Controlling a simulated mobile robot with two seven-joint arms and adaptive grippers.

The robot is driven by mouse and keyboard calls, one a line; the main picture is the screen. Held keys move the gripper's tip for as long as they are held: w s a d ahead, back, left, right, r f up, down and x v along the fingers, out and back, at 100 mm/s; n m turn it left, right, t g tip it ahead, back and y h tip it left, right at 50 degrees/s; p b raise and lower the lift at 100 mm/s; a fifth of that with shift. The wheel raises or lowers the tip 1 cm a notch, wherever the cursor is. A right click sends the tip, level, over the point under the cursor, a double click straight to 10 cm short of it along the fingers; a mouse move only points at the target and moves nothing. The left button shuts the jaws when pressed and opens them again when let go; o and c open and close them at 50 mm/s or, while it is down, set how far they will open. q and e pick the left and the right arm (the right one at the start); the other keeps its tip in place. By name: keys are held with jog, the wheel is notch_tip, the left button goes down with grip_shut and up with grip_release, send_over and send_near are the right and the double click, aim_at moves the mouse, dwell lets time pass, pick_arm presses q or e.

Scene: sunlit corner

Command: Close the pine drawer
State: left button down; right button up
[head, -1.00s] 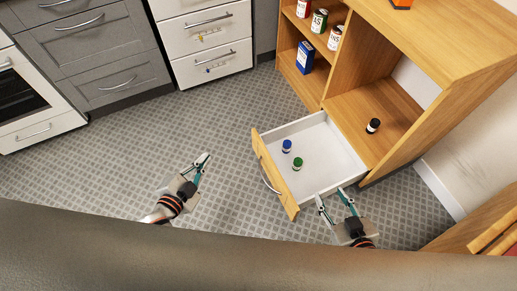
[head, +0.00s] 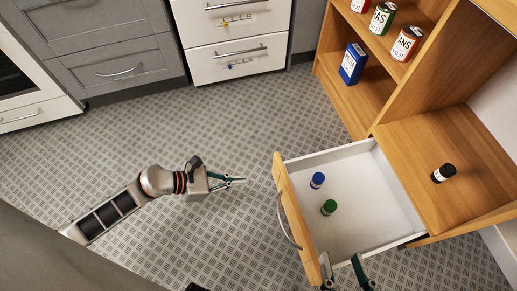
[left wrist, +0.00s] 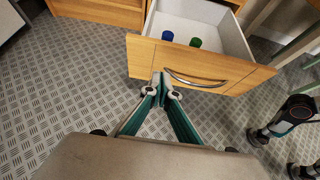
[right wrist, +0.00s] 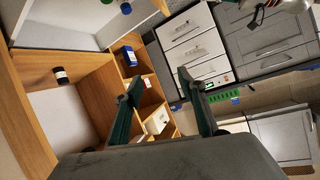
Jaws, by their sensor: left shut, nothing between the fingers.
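The pine drawer (head: 293,220) is pulled out of the wooden cabinet, with its white inside (head: 368,190) exposed. Its pine front also shows in the left wrist view (left wrist: 150,58), with a curved metal handle (left wrist: 195,82). A blue-capped bottle (head: 317,180) and a green-capped bottle (head: 329,207) stand inside. My left gripper (head: 240,180) is shut and empty, left of the drawer front and pointing at it, with a gap between them. My right gripper (head: 344,267) is open at the drawer's near side, at the picture's bottom edge; its fingers show apart in the right wrist view (right wrist: 163,92).
The cabinet (head: 440,120) holds cans, a blue box (head: 352,64) and a dark bottle (head: 444,172) on its shelves. White drawers (head: 238,50) and grey cabinets (head: 110,62) stand at the back. The floor (head: 200,125) left of the drawer is clear.

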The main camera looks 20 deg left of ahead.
aim_at(282, 176)
pick_arm(q)
jog(key=shift+w+d+r+b+x, duration=0.15)
jog(key=shift+r+b+x, duration=0.25)
jog(key=shift+x, duration=1.75)
jog(key=shift+w+d+r+b+x, duration=0.15)
jog(key=shift+b+x, duration=0.35)
jog(key=shift+x, duration=1.6)
jog(key=shift+d+r+b+x, duration=0.15)
jog(key=shift+r+b+x, duration=0.3)
jog(key=shift+x, duration=1.7)
pick_arm(e)
jog(key=a+m, duration=0.1)
jog(key=s+a+m, duration=0.1)
jog(key=a+m, duration=0.1)
jog(key=shift+s+a+f+y, duration=0.2)
jog(key=shift+f+y, duration=0.1)
jog(key=shift+f, duration=0.1)
pick_arm(q)
jog(key=shift+d, duration=0.1)
pick_arm(e)
jog(key=shift+w, duration=0.1)
